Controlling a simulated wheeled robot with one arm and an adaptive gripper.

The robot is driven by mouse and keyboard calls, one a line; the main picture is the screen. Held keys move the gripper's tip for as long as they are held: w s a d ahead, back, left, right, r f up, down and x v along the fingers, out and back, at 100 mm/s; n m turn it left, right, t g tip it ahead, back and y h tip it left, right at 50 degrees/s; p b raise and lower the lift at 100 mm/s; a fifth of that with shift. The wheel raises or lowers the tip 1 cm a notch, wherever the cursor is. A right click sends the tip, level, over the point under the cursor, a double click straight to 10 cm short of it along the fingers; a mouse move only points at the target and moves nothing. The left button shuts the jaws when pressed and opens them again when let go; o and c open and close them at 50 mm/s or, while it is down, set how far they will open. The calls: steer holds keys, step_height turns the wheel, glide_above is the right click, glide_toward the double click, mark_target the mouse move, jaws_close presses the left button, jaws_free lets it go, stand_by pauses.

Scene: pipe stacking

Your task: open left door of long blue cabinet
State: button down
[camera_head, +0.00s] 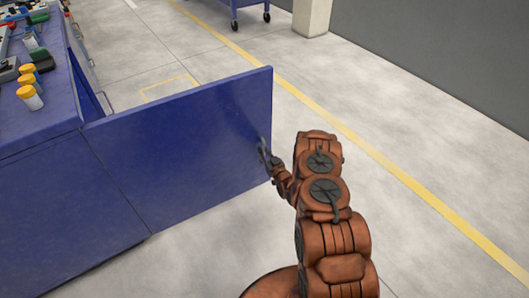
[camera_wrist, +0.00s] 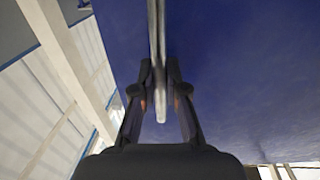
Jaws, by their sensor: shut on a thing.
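The long blue cabinet (camera_head: 45,215) stands on the left of the head view. Its left door (camera_head: 180,145) is swung wide open and sticks out from the near corner to the right. The door's outer face is towards me. A vertical metal bar handle (camera_head: 263,149) sits near the door's free edge. My gripper (camera_head: 269,161) is at this handle. In the wrist view, the handle (camera_wrist: 161,104) lies between the fingers of my gripper (camera_wrist: 160,92), which is shut on it. The cabinet's inside is hidden behind the door.
Yellow-capped bottles (camera_head: 28,85) and tools stand on the cabinet top. More handles (camera_head: 105,102) show along its front beyond the door. Clear grey floor (camera_head: 430,170) with a yellow line lies to the right. A pillar (camera_head: 311,15) and a blue cart (camera_head: 240,5) are far off.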

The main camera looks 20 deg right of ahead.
steer(key=shift+a, duration=0.35)
steer(key=c, duration=1.3)
jaws_free()
steer(key=shift+o, duration=0.5)
steer(key=shift+d, duration=0.25)
steer(key=s, duration=1.2)
steer(key=shift+d, duration=0.4)
steer(key=shift+w, duration=0.1)
